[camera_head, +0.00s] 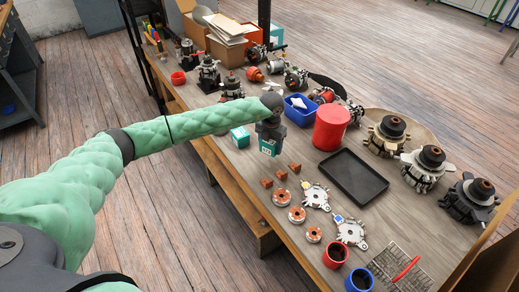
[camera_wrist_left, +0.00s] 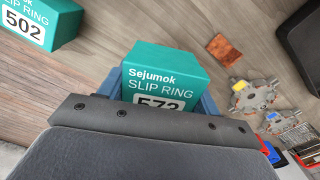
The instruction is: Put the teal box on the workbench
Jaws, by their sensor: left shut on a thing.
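My left gripper (camera_head: 269,134) reaches over the workbench (camera_head: 232,172) from the left and points down. It is shut on a teal box (camera_head: 268,148). In the left wrist view this teal box (camera_wrist_left: 165,72) reads "Sejumok SLIP RING 573", with blue fingers on both sides; its lower part is hidden by the gripper body. I cannot tell whether its bottom touches the bench. A second teal box (camera_head: 240,137), marked 502 in the left wrist view (camera_wrist_left: 40,22), stands on the bench just left of the held one. My right gripper is not in view.
A red canister (camera_head: 331,127), a blue bin (camera_head: 298,112) and a black tray (camera_head: 353,176) stand to the right. Several copper blocks (camera_head: 281,175), rings and metal plates (camera_head: 316,196) lie nearer the front. Alternator parts (camera_head: 386,136) line the far right. A bare strip runs along the left edge.

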